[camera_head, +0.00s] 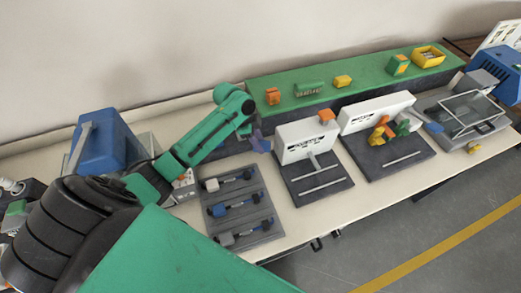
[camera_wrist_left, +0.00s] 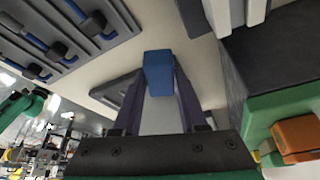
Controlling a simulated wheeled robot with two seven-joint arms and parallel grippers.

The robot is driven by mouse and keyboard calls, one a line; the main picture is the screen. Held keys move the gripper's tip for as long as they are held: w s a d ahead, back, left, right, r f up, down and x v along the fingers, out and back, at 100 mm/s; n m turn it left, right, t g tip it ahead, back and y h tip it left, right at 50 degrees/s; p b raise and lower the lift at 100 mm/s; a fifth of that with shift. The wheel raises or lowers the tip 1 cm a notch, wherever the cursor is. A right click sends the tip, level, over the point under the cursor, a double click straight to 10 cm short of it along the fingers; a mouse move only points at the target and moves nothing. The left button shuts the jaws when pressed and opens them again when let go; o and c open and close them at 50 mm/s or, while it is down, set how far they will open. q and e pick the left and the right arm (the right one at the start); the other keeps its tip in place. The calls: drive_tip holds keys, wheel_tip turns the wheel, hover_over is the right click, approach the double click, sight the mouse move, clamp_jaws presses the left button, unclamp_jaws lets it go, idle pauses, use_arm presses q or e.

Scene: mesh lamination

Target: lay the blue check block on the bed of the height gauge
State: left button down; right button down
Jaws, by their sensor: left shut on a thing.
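My left gripper (camera_head: 257,143) is shut on a blue block (camera_wrist_left: 158,72). In the left wrist view the block sits between the two dark fingertips, with its end face showing. In the head view the gripper is above the bench, between the dark rack and the nearer white-panelled station; the block is hard to tell from the fingers there. Two stations with white panels and dark flat bases stand to the right, a left one (camera_head: 321,186) and a right one (camera_head: 404,160). I cannot tell which is the height gauge. My right gripper is not in view.
A dark rack (camera_head: 264,226) holds several blue and grey tools. A long green-topped shelf (camera_head: 367,77) with small coloured items runs behind. Yellow, orange and green pieces (camera_head: 382,131) stand on the right station. A framed screen device (camera_head: 465,112) is farther right.

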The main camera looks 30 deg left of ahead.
sight(260, 159)
use_arm(q)
drive_tip(key=f, duration=0.5)
drive_tip(key=shift+s+d+f, duration=0.1)
drive_tip(key=shift+s+f, duration=0.1)
drive_tip(key=shift+f, duration=0.05)
drive_tip(key=shift+w+f, duration=0.1)
drive_tip(key=shift+f, duration=0.25)
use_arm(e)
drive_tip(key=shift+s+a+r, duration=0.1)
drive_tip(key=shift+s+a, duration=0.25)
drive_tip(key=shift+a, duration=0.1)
use_arm(q)
drive_tip(key=shift+f, duration=0.1)
drive_tip(key=c, duration=0.5)
unclamp_jaws()
drive_tip(key=shift+o, duration=0.3)
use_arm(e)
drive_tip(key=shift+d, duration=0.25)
